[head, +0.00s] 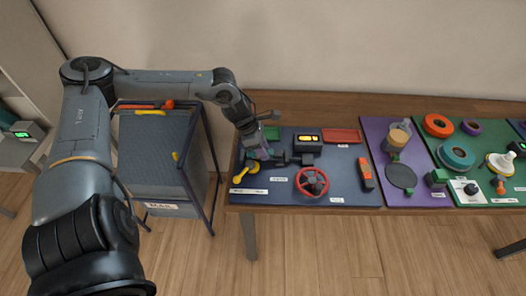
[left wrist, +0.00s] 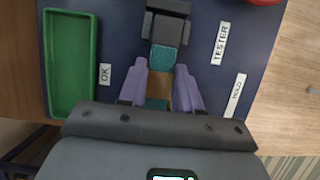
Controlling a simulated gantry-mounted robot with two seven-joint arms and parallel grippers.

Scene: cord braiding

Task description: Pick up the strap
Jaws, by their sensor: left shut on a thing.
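The strap (left wrist: 158,90) shows in the left wrist view as a short band, teal at the far part and tan nearer me. Its far end meets a black block (left wrist: 167,25); I cannot tell whether it is held there. My left gripper (left wrist: 160,88) has its purple fingers on both sides of the tan part and is shut on the strap. In the head view my left gripper (head: 264,154) is low over the left part of the dark blue mat, and the strap is hard to make out there. My right gripper is not in view.
A green tray (left wrist: 70,65) marked OK lies beside the fingers. On the blue mat (head: 270,193) are a box with a lit display (head: 307,142), a red handwheel (head: 311,182), a red tray (head: 342,135) and a yellow item (head: 240,175). Purple and green mats lie to the right.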

